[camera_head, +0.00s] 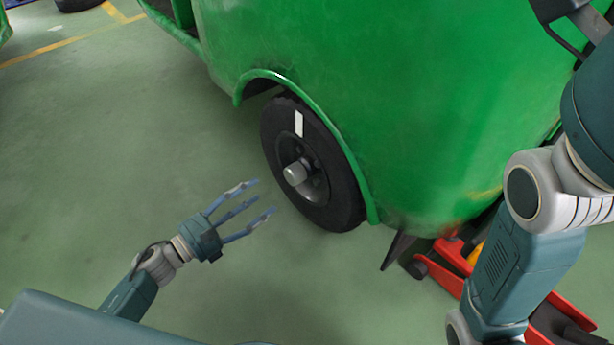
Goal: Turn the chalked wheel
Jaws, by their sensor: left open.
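The black wheel (341,203) sits under the green arch of the rickshaw (400,95). A white chalk mark (298,124) shows on the upper part of its tyre. A pale hub (296,173) sticks out from the wheel's middle. My left gripper (255,202) is open, with its blue-grey fingers spread toward the wheel. It appears apart from the tyre, to its lower left in the picture, and holds nothing. My right arm comes in at the right edge, but its gripper is not in view.
A red floor jack (452,262) stands under the rickshaw's body at the lower right, partly behind my right arm. A dark flap (397,250) hangs behind the wheel. The green floor (130,150) to the left is clear. Yellow lines (45,53) cross it at the upper left.

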